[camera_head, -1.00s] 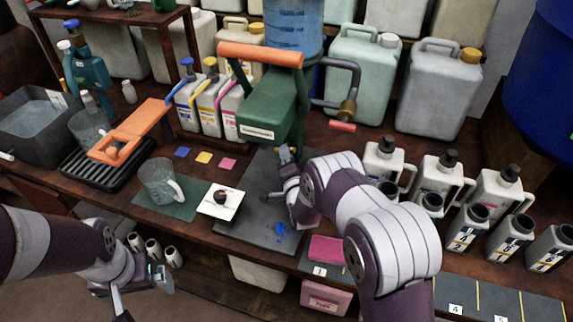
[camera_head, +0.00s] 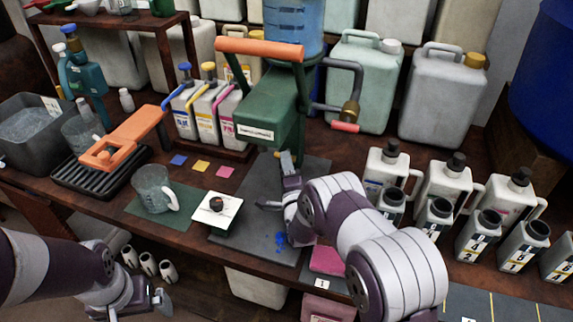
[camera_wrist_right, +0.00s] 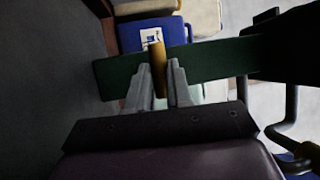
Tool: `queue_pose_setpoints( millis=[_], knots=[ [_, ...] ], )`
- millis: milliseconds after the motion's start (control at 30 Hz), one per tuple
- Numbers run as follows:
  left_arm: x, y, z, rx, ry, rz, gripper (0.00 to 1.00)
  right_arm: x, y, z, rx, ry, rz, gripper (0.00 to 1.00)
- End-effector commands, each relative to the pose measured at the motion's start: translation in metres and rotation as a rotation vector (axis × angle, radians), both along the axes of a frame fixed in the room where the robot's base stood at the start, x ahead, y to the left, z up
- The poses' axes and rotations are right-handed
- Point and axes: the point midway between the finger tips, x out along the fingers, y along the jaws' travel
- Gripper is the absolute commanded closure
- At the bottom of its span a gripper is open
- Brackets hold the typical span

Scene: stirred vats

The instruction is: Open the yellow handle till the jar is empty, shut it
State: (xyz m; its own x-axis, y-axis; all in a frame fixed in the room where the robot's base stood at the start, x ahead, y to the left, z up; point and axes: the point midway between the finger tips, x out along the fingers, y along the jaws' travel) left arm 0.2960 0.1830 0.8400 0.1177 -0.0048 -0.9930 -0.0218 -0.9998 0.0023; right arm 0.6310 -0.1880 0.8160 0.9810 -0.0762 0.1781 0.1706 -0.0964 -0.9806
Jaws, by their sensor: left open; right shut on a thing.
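A green dispenser (camera_head: 268,112) with an orange top handle stands at the back centre of the bench. A translucent blue jar (camera_head: 291,28) is above it; its top is cut off, so its full level does not show. In the right wrist view, a yellow handle (camera_wrist_right: 159,68) stands between the fingers of my right gripper (camera_wrist_right: 164,85), in front of a green bar. The gripper is shut on it. In the head view, my right gripper (camera_head: 288,163) is below the dispenser's front; the handle is hidden there. My left gripper (camera_head: 155,304) is open and empty, low at the left.
A clear mug (camera_head: 153,188) stands on a green mat, beside a white tile (camera_head: 216,208) with a dark ball. An orange press (camera_head: 125,140) stands on a black rack. Several bottles (camera_head: 440,185) crowd the right. A dark mat (camera_head: 255,240) with blue spots lies below the dispenser.

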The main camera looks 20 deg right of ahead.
Motion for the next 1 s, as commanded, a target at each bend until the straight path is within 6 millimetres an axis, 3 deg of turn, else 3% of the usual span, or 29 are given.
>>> queue_pose_setpoints(
  millis=[167, 200, 233, 267, 533, 633, 1000],
  knots=[
    [0.000, 0.000, 0.000, 0.000, 0.000, 0.000, 0.00, 0.000, 0.000, -0.001, 0.001, 0.003, 0.000, 1.00],
    [0.000, 0.000, 0.000, 0.000, 0.000, 0.000, 0.00, 0.000, 0.000, -0.001, 0.001, 0.003, 0.000, 0.67],
    [0.000, 0.000, 0.000, 0.000, 0.000, 0.000, 0.00, 0.000, 0.000, -0.001, 0.001, 0.003, 0.000, 0.57],
    [0.000, 0.000, 0.000, 0.000, 0.000, 0.000, 0.00, 0.000, 0.000, -0.001, 0.001, 0.002, 0.000, 0.55],
    [0.000, 0.000, 0.002, 0.000, 0.000, 0.000, 0.00, 0.000, 0.000, 0.001, -0.003, 0.003, -0.001, 0.55],
    [0.000, 0.000, 0.014, 0.000, 0.000, 0.000, 0.00, 0.000, -0.001, 0.006, -0.036, 0.027, -0.001, 0.55],
    [0.000, 0.000, 0.116, 0.000, 0.000, 0.000, 0.00, 0.000, 0.000, 0.024, -0.513, 0.351, 0.002, 0.55]
  ],
)
